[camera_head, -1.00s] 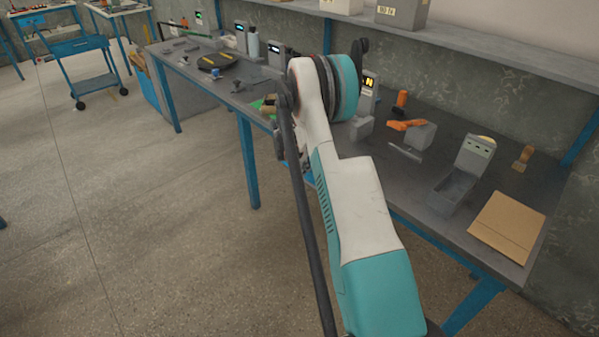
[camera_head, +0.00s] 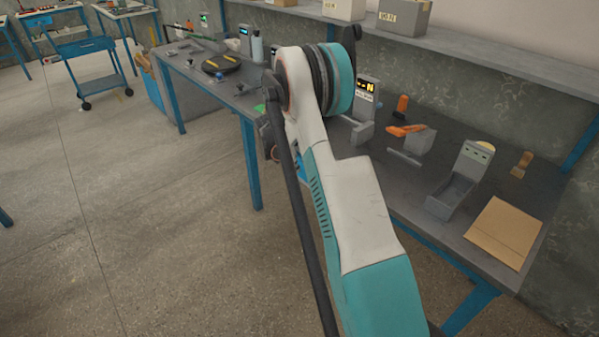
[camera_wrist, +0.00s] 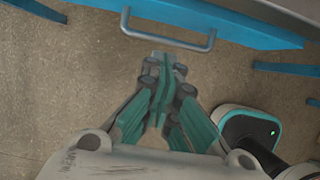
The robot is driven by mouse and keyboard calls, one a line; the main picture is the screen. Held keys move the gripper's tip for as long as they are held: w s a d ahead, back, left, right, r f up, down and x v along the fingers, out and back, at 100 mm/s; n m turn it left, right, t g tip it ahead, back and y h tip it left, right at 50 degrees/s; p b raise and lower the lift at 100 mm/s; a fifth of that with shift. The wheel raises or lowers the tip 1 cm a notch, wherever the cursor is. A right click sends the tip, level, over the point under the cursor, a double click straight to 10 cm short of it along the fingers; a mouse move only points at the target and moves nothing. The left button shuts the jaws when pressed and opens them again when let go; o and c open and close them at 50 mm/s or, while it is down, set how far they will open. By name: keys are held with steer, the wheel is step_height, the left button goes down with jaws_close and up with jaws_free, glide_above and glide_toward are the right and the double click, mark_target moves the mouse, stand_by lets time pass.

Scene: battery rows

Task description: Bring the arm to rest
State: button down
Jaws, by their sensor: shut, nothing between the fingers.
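My gripper (camera_wrist: 160,66) shows in the wrist view with its green fingers closed together and nothing between them. It hangs above the bare floor, beside the blue front edge of the workbench (camera_wrist: 200,15), with a grey bar handle (camera_wrist: 170,42) just beyond the fingertips. In the head view my white and teal arm reaches up the middle of the picture, bent at the elbow. The gripper is largely hidden there behind the arm.
The workbench (camera_head: 405,207) carries a grey device with a tray (camera_head: 452,197), a cardboard sheet (camera_head: 503,232), an orange tool (camera_head: 407,130) and a black round mat (camera_head: 222,64). A shelf (camera_head: 480,57) with boxes runs above. A blue cart (camera_head: 82,46) stands far left. The floor (camera_head: 150,220) at left is clear.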

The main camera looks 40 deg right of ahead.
steer(key=shift+p+v, duration=0.65)
steer(key=shift+v, duration=1.75)
steer(key=shift+a, duration=0.1)
steer(key=s+a+r+m+t+y+p, duration=0.1)
steer(key=s+a+r+m+t, duration=0.2)
steer(key=a+r, duration=0.55)
steer(key=s+a+r+m+y+p, duration=0.1)
steer(key=s+a+r+m, duration=0.2)
steer(key=s+a+r, duration=0.5)
steer(key=s+a+r+m+t+y+p, duration=0.15)
steer(key=a+r+m, duration=0.35)
steer(key=r, duration=0.6)
steer(key=s+a+f+m+t+b, duration=0.1)
steer(key=s+a+m, duration=0.2)
steer(key=s, duration=0.6)
steer(key=s+a+f+m+t+b, duration=0.1)
steer(key=s+a+m, duration=0.3)
steer(key=s+a, duration=0.4)
steer(key=shift+s+a+f+y+b, duration=0.2)
steer(key=shift+s+y+b, duration=0.25)
steer(key=shift+s+b, duration=0.55)
steer(key=shift+s+t, duration=0.15)
steer(key=shift+t, duration=0.1)
